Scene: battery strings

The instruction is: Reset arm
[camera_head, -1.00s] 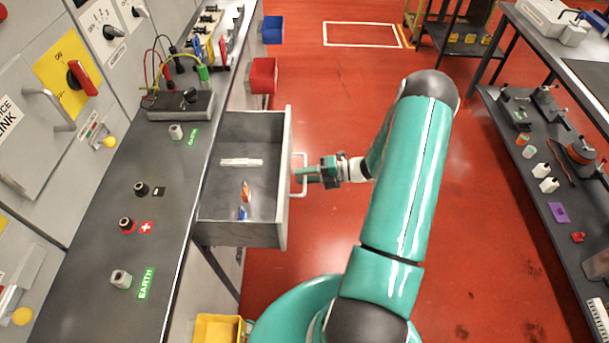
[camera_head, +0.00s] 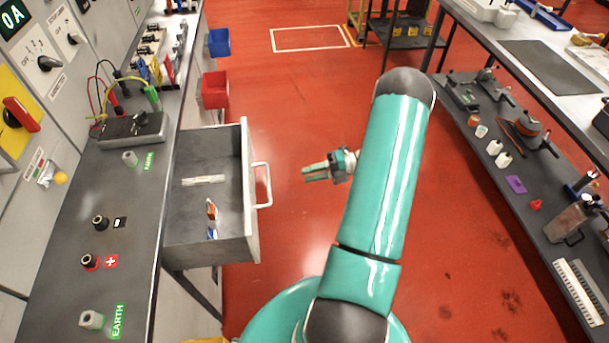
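My gripper (camera_head: 311,173) is at mid picture, over the red floor, to the right of an open drawer (camera_head: 252,205). Its two green fingers point left toward the drawer handle (camera_head: 265,186), with a clear gap between them and the handle. The fingers appear slightly apart, with nothing between them. My green arm comes up from the bottom centre and bends down to the gripper. The drawer stands pulled out from the grey bench and holds a pale strip (camera_head: 203,181) and an orange, white and blue item (camera_head: 212,219).
The bench (camera_head: 75,270) with terminals runs along the left. Blue (camera_head: 219,43) and red (camera_head: 215,90) bins hang on its edge. A shelf table (camera_head: 548,180) with tools and bottles stands at the right. The red floor between is clear.

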